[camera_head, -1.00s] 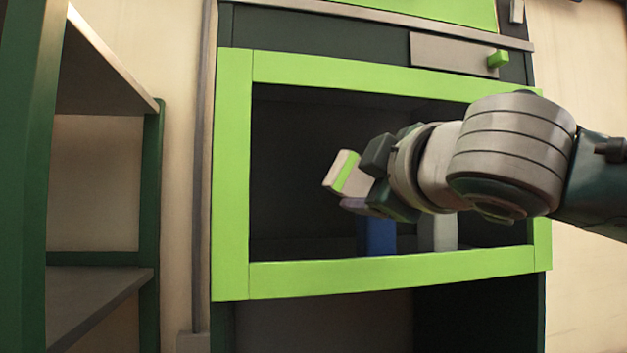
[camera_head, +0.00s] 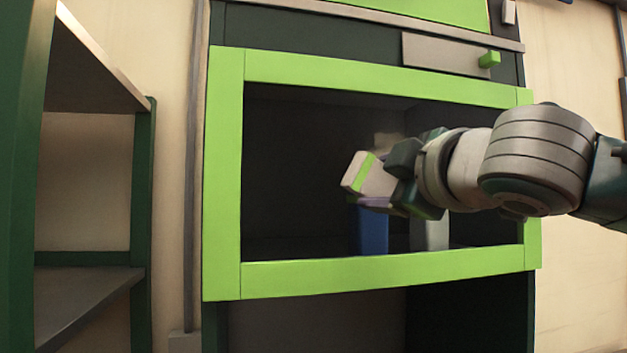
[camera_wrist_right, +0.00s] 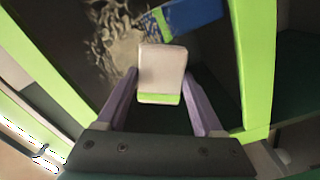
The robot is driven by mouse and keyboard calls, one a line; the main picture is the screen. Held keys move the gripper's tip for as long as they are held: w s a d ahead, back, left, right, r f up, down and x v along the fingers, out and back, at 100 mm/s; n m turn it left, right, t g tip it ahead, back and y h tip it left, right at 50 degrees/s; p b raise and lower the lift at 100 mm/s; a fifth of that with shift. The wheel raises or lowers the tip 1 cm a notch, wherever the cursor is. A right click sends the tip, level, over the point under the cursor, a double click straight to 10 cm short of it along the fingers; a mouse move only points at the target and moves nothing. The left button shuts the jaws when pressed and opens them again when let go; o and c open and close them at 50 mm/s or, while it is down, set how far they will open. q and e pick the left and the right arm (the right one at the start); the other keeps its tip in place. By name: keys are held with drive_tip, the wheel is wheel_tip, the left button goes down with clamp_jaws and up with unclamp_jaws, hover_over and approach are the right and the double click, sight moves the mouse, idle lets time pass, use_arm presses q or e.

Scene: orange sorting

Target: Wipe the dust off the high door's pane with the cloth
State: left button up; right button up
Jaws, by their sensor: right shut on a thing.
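The high door has a bright green frame (camera_head: 380,272) around a dark, see-through pane (camera_head: 290,170). A pale cloth pad (camera_head: 368,174) with a green stripe is in my right gripper (camera_head: 392,184), in front of the pane. In the right wrist view the pad (camera_wrist_right: 162,70) sits between the two purple fingers. A mottled beige dust patch (camera_wrist_right: 118,42) shows on the pane beyond and left of the pad. In the head view only a faint smudge (camera_head: 388,138) shows above the gripper. I cannot tell whether the pad touches the pane. My left gripper is out of view.
A blue object (camera_head: 373,232) and a light grey object (camera_head: 430,234) stand behind the pane. A grey bar with a green knob (camera_head: 489,60) is above the door. An open shelf unit (camera_head: 144,200) stands at the left. An open dark compartment lies below the door.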

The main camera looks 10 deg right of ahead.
sight(346, 152)
drive_tip(key=shift+w+d+f, duration=0.1)
drive_tip(key=shift+d, duration=1)
drive_tip(key=shift+w+d, duration=0.1)
drive_tip(key=shift+d, duration=1)
drive_tip(key=d, duration=0.6)
drive_tip(key=shift+d+p, duration=0.2)
drive_tip(key=shift+p, duration=0.2)
drive_tip(key=shift+s+a+r+p, duration=0.1)
drive_tip(key=shift+a+r+p, duration=0.4)
drive_tip(key=shift+a, duration=1.95)
drive_tip(key=shift+s+a+r+p, duration=0.2)
drive_tip(key=shift+a+p, duration=0.55)
drive_tip(key=shift+a, duration=1.65)
drive_tip(key=shift+w+a+r+p, duration=0.1)
drive_tip(key=shift+a+r+p, duration=0.45)
drive_tip(key=shift+a, duration=1.9)
drive_tip(key=shift+r+p, duration=0.9)
drive_tip(key=shift+p, duration=0.25)
drive_tip(key=shift+w+d+p, duration=0.1)
drive_tip(key=shift+d+p, duration=0.3)
drive_tip(key=shift+d, duration=2.45)
drive_tip(key=d+p, duration=0.1)
drive_tip(key=d, duration=0.8)
drive_tip(key=shift+f, duration=0.1)
